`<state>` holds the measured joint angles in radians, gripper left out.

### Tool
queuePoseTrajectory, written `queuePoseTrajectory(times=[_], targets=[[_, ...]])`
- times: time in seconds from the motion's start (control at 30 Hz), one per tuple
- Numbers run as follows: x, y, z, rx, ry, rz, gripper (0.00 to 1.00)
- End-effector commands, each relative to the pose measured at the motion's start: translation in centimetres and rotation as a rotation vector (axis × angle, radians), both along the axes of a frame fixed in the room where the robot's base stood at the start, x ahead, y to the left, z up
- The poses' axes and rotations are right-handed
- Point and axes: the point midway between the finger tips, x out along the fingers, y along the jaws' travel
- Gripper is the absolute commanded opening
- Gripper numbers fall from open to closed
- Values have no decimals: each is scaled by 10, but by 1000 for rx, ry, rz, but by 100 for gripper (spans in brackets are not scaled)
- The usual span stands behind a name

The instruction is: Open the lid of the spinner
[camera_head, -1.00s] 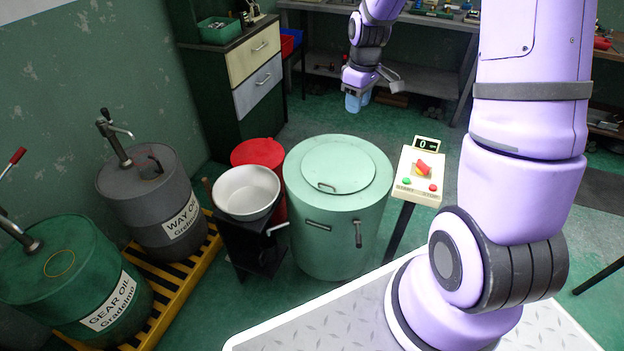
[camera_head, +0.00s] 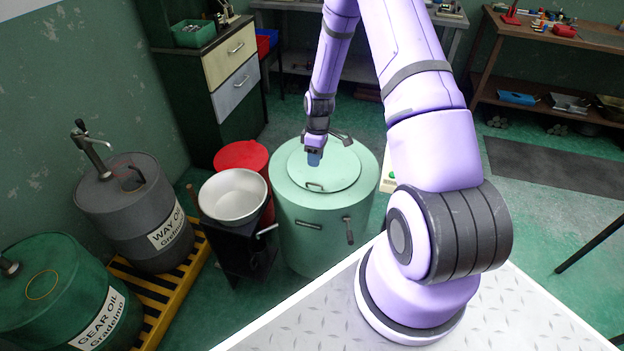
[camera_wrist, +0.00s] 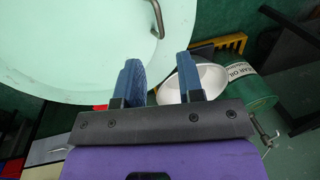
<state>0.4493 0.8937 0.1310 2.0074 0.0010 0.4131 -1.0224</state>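The spinner (camera_head: 300,229) is a pale green drum on the floor. Its round lid (camera_head: 335,176) lies flat on top, with a small bar handle (camera_head: 315,187) near the front edge. My gripper (camera_head: 314,158) points down over the lid, just behind the handle in the head view. In the wrist view the two blue fingers of my gripper (camera_wrist: 158,80) stand apart with nothing between them. The lid (camera_wrist: 75,45) fills the upper left there, and the handle (camera_wrist: 157,18) lies ahead of the fingertips, apart from them.
A white basin (camera_head: 233,197) on a black stand and a red bin (camera_head: 241,156) are left of the spinner. Two oil drums (camera_head: 134,212) stand further left on a yellow-striped pallet. The control box (camera_head: 388,172) is mostly hidden behind my arm. Floor at the right is open.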

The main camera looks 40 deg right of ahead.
Motion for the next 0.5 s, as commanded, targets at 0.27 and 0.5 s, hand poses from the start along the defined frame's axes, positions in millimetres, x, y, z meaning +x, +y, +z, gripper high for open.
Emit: queuePoseTrajectory(times=[0.27, 0.5], targets=[[-6, 9, -50, 1, 2, 0, 35], [-10, 12, -77, 0, 2, -1, 35]])
